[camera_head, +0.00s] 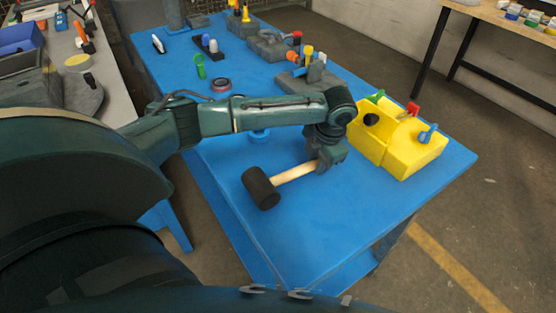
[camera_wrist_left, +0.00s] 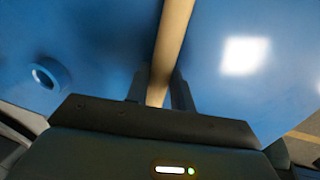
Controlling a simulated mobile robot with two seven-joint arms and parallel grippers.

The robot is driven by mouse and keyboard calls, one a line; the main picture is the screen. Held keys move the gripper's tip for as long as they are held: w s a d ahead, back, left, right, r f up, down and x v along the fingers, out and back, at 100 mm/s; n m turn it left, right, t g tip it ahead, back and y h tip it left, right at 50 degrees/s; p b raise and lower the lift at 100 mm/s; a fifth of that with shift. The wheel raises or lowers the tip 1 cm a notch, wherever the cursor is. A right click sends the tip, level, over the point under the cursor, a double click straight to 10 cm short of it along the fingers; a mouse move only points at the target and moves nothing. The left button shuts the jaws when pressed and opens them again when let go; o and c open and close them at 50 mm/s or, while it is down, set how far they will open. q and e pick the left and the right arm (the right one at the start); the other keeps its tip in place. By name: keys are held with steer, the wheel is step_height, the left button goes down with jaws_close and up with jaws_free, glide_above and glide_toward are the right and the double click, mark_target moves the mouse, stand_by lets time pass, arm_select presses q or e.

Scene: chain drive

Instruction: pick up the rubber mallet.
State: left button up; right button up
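The rubber mallet has a black head (camera_head: 261,188) and a pale wooden handle (camera_head: 295,173). It is at the near part of the blue table, head to the left. My left gripper (camera_head: 324,163) reaches down over the right end of the handle. In the left wrist view the handle (camera_wrist_left: 171,40) runs between the two fingers (camera_wrist_left: 159,92), which sit close against both its sides. The gripper looks shut on the handle. I cannot tell whether the mallet touches the table or is slightly above it. My right gripper is not in view.
A yellow tool box (camera_head: 408,148) with tools stands just right of my left gripper. Grey fixtures (camera_head: 306,80), a tape roll (camera_head: 221,85) and a green tool (camera_head: 200,67) lie farther back. A blue ring (camera_wrist_left: 48,74) is left of the gripper. The blue table (camera_head: 310,235) is clear in front.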

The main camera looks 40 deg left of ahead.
arm_select(q)
jaws_close()
steer(key=shift+r, duration=0.1)
